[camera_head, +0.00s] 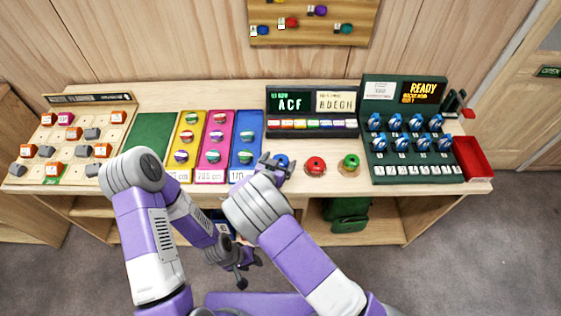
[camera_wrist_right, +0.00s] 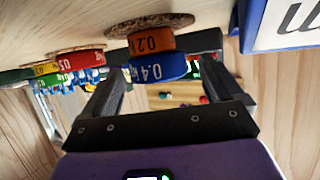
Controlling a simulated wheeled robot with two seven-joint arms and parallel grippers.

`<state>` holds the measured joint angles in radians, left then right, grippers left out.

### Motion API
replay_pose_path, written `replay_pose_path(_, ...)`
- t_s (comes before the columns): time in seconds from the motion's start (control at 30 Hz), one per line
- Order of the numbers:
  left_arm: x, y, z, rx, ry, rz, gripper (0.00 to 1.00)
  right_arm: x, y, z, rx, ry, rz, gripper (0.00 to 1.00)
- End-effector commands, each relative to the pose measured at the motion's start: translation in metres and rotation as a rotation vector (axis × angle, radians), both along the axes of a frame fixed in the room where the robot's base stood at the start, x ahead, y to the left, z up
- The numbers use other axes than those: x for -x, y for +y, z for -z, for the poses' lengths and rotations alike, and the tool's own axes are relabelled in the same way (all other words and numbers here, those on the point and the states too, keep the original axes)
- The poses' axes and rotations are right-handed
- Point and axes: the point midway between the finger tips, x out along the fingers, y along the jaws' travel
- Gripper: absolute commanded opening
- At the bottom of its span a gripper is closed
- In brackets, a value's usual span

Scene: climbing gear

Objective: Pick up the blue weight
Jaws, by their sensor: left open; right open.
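The blue weight (camera_head: 281,160) sits near the front of the desk, left of the red weight. In the right wrist view the blue weight (camera_wrist_right: 155,72), marked 0.4, is stacked with an orange weight (camera_wrist_right: 152,43) marked 0.2, on a round cork mat (camera_wrist_right: 150,22); that view looks upside down. My right gripper (camera_head: 276,165) is open beside the blue weight and partly covers it. Its fingers flank the weight in the wrist view; contact cannot be told. My left gripper (camera_head: 240,272) is open and empty, low in front of the desk.
A red weight (camera_head: 316,166) and a green weight (camera_head: 349,164) stand to the right. A blue panel (camera_head: 246,122) with carabiner-like pieces is at the left. A dark console (camera_head: 312,129) stands behind, and a green rack (camera_head: 417,162) and red tray (camera_head: 473,158) farther right.

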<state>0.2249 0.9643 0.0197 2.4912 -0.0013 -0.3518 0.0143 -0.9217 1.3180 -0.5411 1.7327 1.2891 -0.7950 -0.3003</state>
Motion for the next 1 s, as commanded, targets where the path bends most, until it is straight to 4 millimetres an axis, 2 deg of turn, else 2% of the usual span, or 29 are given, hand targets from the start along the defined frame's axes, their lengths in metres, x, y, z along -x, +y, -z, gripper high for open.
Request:
replay_pose_path(0.13,-0.0002,0.0000,0.0015,0.000,-0.001,0.000,0.43,-0.0105,-0.0050,0.0056,0.000,0.001,0.001,0.93)
replay_pose_path(0.37,-0.0002,0.0000,0.0013,0.000,-0.001,0.000,0.43,-0.0111,-0.0050,0.0056,0.000,0.001,0.000,0.93)
replay_pose_path(0.83,-0.0002,0.0000,0.0013,0.000,-0.001,0.000,0.43,-0.0107,-0.0050,0.0054,0.000,0.001,0.000,0.21)
replay_pose_path(1.0,-0.0002,0.0000,0.0013,0.000,-0.001,0.000,0.43,-0.0113,-0.0048,0.0042,0.001,-0.002,0.000,0.20)
